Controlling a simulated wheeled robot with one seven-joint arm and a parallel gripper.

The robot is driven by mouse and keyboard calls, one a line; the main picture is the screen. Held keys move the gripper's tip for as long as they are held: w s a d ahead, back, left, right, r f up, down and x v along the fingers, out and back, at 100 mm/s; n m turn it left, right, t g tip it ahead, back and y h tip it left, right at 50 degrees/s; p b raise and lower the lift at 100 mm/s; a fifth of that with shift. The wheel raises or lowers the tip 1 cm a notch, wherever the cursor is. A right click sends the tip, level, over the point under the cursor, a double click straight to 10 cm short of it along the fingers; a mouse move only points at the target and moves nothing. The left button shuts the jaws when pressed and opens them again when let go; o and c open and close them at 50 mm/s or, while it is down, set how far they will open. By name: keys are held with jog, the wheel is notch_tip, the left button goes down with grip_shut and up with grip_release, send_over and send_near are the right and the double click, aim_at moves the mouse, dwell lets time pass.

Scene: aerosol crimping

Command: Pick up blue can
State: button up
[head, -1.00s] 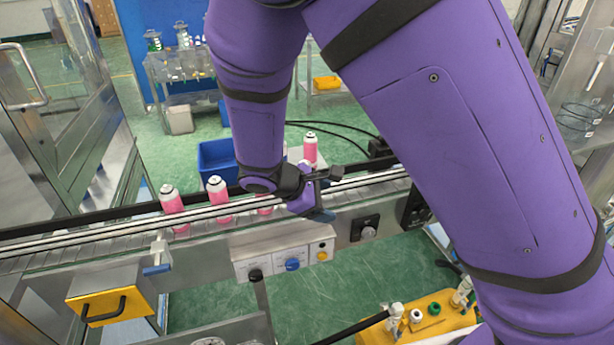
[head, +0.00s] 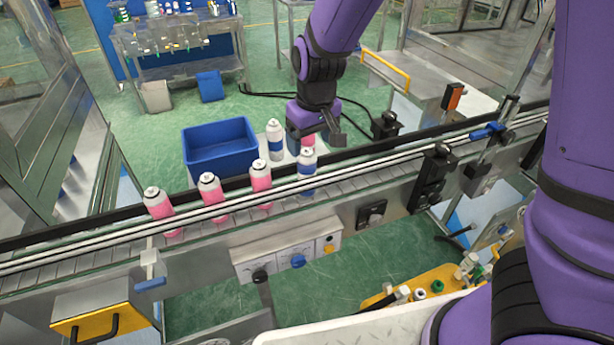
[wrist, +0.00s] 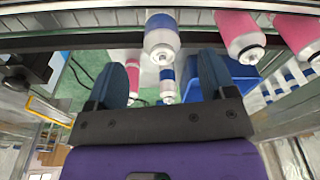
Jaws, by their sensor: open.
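A white can with a blue band (head: 307,172) stands upright on the conveyor, at the right end of a row of cans. It shows at the top centre of the wrist view (wrist: 161,38), in line with the gap between my fingers and apart from them. My gripper (head: 315,136) hangs just behind and above this can. In the wrist view my gripper (wrist: 163,72) has its two blue fingers spread with nothing held. A second blue-banded can (head: 275,142) stands behind the conveyor, left of my gripper, and also shows in the wrist view (wrist: 168,86).
Three pink cans (head: 213,198) stand left on the conveyor (head: 110,243). Another pink can (head: 308,142) is behind it, partly hidden by my gripper. A blue bin (head: 220,147) sits behind the rails (head: 400,158). The conveyor's right side holds fixtures (head: 433,175).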

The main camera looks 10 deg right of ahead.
aim_at(308, 152)
jog(key=shift+w+a+f, duration=0.1)
jog(key=shift+w+f, duration=0.1)
jog(key=shift+f, duration=0.9)
jog(key=shift+w+a+f, duration=0.1)
jog(key=shift+w+f, duration=0.1)
jog(key=shift+f, duration=0.95)
jog(key=shift+w+a+f, duration=0.1)
jog(key=shift+w+f, duration=0.1)
jog(key=shift+f, duration=0.9)
jog(key=shift+c, duration=0.2)
jog(key=shift+r, duration=0.1)
jog(key=c, duration=1.2)
